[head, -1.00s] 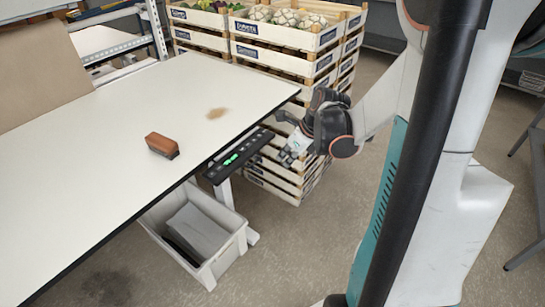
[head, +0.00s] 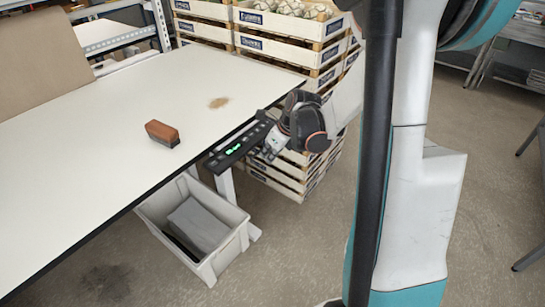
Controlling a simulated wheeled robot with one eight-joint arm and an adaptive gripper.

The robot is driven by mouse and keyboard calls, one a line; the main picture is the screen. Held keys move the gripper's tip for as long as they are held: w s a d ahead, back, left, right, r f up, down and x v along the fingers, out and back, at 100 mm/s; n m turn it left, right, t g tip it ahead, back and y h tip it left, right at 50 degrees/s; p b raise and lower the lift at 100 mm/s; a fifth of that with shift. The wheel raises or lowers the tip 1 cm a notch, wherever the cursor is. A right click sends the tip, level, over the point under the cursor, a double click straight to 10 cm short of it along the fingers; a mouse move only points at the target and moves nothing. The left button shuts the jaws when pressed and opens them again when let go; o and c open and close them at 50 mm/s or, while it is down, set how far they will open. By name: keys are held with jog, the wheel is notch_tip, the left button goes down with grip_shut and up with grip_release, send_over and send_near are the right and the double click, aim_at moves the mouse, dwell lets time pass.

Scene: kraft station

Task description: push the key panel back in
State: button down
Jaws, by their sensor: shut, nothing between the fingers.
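The key panel (head: 228,154) is a dark strip with a lit green display and a row of keys, sticking out from under the front right edge of the white table (head: 95,125). My gripper (head: 268,150) is shut and empty, at the panel's right part. It looks close to or touching the panel's outer side; I cannot tell which. My gripper and wrist hide part of the panel's right end.
A grey bin (head: 238,243) stands on the floor under the table edge. Stacked crates (head: 300,52) of produce stand behind my gripper. The floor in front is clear.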

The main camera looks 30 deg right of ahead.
aim_at(247, 143)
jog(key=w+a, duration=0.1)
jog(key=w, duration=0.2)
jog(key=w+a, duration=0.1)
jog(key=w, duration=0.1)
jog(key=w+a, duration=0.1)
jog(key=w, duration=0.2)
jog(key=shift+w, duration=0.35)
